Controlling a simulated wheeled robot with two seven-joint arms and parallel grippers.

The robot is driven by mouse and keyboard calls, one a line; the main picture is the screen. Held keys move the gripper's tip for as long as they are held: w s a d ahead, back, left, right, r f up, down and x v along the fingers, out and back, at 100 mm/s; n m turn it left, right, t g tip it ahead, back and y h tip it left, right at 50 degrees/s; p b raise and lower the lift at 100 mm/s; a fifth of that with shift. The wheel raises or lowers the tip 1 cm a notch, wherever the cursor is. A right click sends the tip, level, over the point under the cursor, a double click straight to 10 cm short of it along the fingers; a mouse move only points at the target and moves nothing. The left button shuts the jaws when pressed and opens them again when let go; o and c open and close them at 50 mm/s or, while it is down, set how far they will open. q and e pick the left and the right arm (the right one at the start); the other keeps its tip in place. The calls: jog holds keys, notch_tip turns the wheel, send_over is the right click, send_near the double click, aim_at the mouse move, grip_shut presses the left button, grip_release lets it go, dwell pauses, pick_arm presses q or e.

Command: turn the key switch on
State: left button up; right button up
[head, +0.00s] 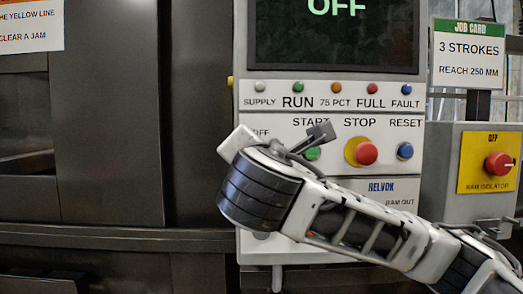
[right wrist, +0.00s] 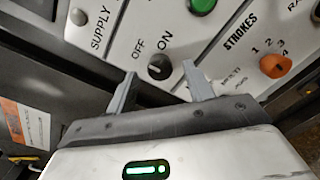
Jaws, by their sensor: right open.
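The key switch (right wrist: 159,67) is a small round black knob on the white panel, with OFF lettered at its upper left and ON at its upper right. A pale mark on it appears to lie on the OFF side. My right gripper (right wrist: 160,72) is open and empty, its two fingers on either side of the switch in the picture; I cannot tell whether they touch it. In the head view my right arm and wrist cover the switch, and one finger of the right gripper (head: 318,136) shows near the START label. My left gripper is not in view.
The green START button (head: 312,153), red STOP button (head: 367,153) and blue RESET button (head: 405,151) are close by. The screen (head: 335,35) reads OFF. An orange strokes knob (right wrist: 275,66) is right of the switch. A red ram isolator (head: 498,165) stands far right.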

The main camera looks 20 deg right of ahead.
jog(key=x, duration=0.2)
jog(key=shift+w+d, duration=0.1)
jog(key=shift+w, duration=0.3)
jog(key=c, duration=1)
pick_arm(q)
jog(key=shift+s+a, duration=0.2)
pick_arm(e)
jog(key=shift+o, duration=0.2)
